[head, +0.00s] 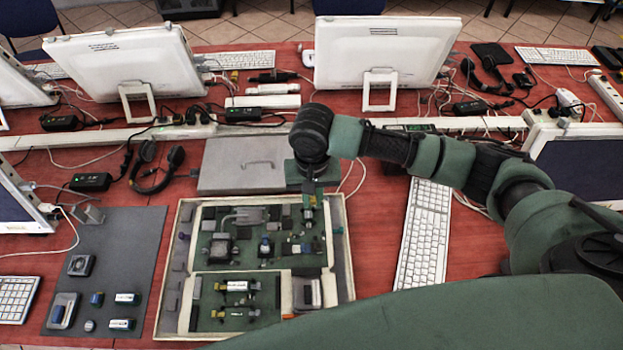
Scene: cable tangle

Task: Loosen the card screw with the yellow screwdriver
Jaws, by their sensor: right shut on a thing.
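My right arm comes in from the right, and its gripper (309,190) points down over the upper right part of the open computer case (346,262). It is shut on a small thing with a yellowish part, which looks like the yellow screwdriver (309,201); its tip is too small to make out. Beneath it is the green board (275,222) with chips, connectors and a card area. The card screw is too small to tell apart, and I cannot tell whether the tool touches it. My left gripper is not in view.
A dark mat (120,235) with several small parts lies left of the case. A grey closed laptop-like box (240,165) lies behind it. A white keyboard (424,232) is to the right. Monitors (385,50), headphones (157,168) and cables crowd the back of the red table.

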